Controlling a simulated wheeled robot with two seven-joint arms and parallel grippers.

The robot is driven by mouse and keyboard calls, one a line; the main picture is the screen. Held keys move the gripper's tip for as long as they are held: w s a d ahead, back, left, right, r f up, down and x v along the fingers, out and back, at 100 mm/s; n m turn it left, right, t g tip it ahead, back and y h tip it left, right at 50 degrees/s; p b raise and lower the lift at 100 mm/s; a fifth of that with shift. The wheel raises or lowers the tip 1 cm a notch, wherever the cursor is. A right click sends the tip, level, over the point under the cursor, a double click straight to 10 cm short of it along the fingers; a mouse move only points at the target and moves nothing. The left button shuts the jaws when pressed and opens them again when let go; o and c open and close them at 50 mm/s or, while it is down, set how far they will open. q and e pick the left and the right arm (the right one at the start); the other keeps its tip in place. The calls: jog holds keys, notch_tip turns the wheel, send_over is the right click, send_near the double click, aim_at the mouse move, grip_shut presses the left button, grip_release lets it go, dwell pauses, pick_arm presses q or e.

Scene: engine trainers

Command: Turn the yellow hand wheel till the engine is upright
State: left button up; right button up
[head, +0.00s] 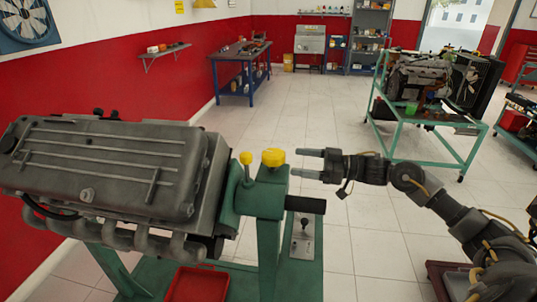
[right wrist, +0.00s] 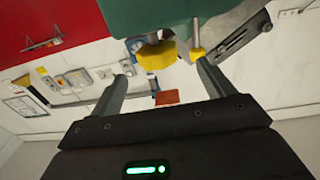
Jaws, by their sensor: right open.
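The grey engine (head: 110,175) is mounted on a green stand (head: 265,197) at the left. Its ribbed cover faces up and toward me, looking tilted. The larger yellow knob, which I take for the hand wheel (head: 273,157), sits on top of the stand's head. A smaller yellow knob (head: 246,158) stands on a pin to its left. My right gripper (head: 298,163) is open and empty, just right of the wheel, fingers pointing at it. In the right wrist view, the wheel (right wrist: 157,55) shows ahead between the fingertips, apparently untouched. My left gripper is out of view.
A black handle (head: 305,204) sticks out right from the stand's head, below my right gripper. A red tray (head: 196,284) lies on the stand's base. A green cart (head: 440,124) with another engine stands back right. The floor between is clear.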

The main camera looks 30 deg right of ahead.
aim_at(272, 157)
jog(key=p+x, duration=0.2)
jog(key=x, duration=0.7)
jog(key=shift+w+d, duration=0.1)
jog(key=shift+d, duration=0.05)
jog(key=shift+w+a+f, duration=0.15)
jog(key=shift+w+a, duration=0.25)
jog(key=shift+w, duration=0.05)
jog(key=c, duration=1)
jog(key=shift+g, duration=0.3)
